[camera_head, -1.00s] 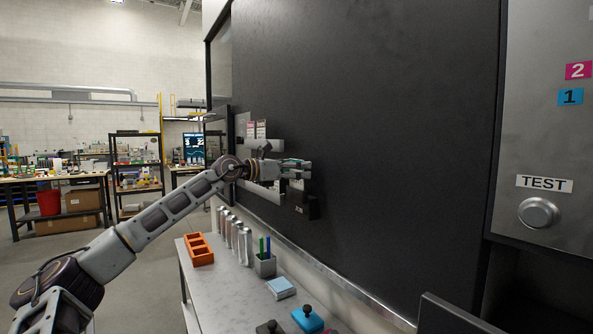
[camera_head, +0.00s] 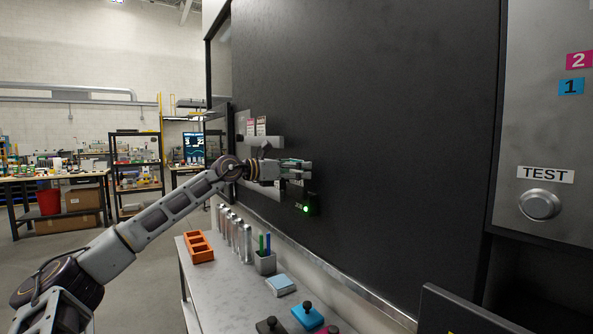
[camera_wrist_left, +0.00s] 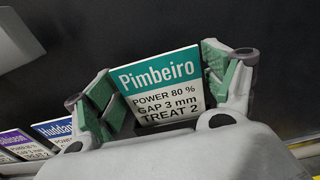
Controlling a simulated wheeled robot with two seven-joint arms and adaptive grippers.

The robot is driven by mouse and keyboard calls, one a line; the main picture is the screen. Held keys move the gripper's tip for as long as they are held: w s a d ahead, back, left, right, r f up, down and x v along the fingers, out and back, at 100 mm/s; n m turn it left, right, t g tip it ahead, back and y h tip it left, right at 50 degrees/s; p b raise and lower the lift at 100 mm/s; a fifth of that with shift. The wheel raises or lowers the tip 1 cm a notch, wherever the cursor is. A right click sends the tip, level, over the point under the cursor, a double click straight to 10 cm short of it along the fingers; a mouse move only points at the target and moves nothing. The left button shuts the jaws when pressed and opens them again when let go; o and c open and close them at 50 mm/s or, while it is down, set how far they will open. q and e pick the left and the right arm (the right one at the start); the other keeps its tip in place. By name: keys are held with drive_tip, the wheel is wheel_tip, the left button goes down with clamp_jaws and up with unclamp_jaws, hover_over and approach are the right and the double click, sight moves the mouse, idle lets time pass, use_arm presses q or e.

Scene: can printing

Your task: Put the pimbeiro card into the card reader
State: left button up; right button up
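The Pimbeiro card (camera_wrist_left: 160,85), white with a teal top band, stands between the two fingers of my left gripper (camera_wrist_left: 168,88) in the left wrist view. In the head view my left gripper (camera_head: 297,168) is at the dark wall, just above the card reader (camera_head: 311,207), a small dark box with a lit green light (camera_head: 306,209). How deep the card sits in the reader is hidden. My right gripper is not in view.
More cards, one reading Huddar (camera_wrist_left: 54,130), stand at the left of the wrist view. A table (camera_head: 220,294) below holds an orange tray (camera_head: 198,247), several silver cans (camera_head: 246,243), a pen cup (camera_head: 265,263) and a blue stamp (camera_head: 306,317). A TEST button (camera_head: 539,205) is at right.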

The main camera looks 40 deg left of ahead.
use_arm(q)
drive_tip(key=shift+o, duration=0.3)
drive_tip(key=shift+s+a+r, duration=0.1)
drive_tip(key=shift+a+r, duration=0.05)
drive_tip(key=shift+r, duration=0.4)
idle(0.4)
drive_tip(key=shift+r, duration=0.75)
drive_tip(key=shift+r, duration=3.6)
drive_tip(key=shift+r, duration=0.1)
drive_tip(key=shift+r, duration=0.15)
wheel_tip(320, 180, up, 21)
drive_tip(key=p, duration=2.1)
drive_tip(key=shift+r+p, duration=0.4)
drive_tip(key=shift+p, duration=0.15)
